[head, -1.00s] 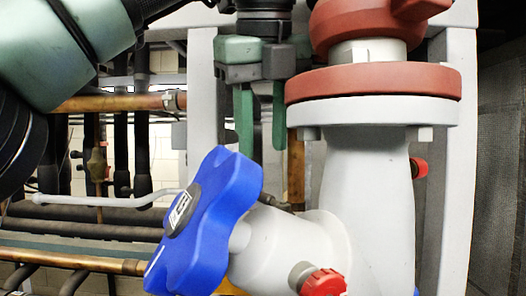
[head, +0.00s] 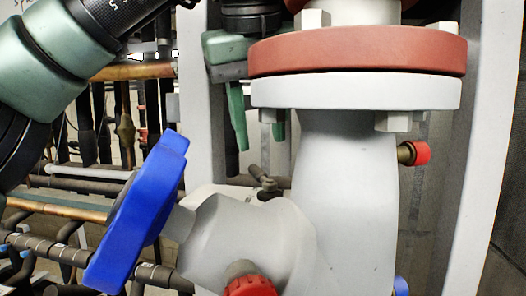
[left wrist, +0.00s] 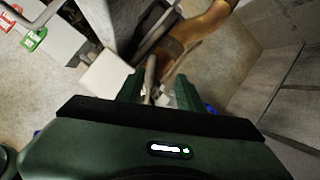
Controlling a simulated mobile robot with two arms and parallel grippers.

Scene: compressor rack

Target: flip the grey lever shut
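My left gripper (head: 259,135) hangs fingers down behind the big valve in the head view, partly hidden by its flange. Its two green fingers are apart. In the left wrist view the fingers (left wrist: 158,94) are also apart, with a thin grey bar (left wrist: 151,72) showing between and beyond them, beside a copper pipe (left wrist: 205,32). This bar looks like the grey lever, but I cannot tell whether a finger touches it. In the head view a small dark grey fitting (head: 266,187) shows below the fingers; I cannot tell whether it belongs to the lever. My right gripper is out of view.
A large pale valve body (head: 345,190) with a red flange (head: 357,51) and a blue handwheel (head: 138,213) fills the foreground. A pale upright (head: 203,130) stands left of the fingers. Pipes (head: 75,250) run behind at left.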

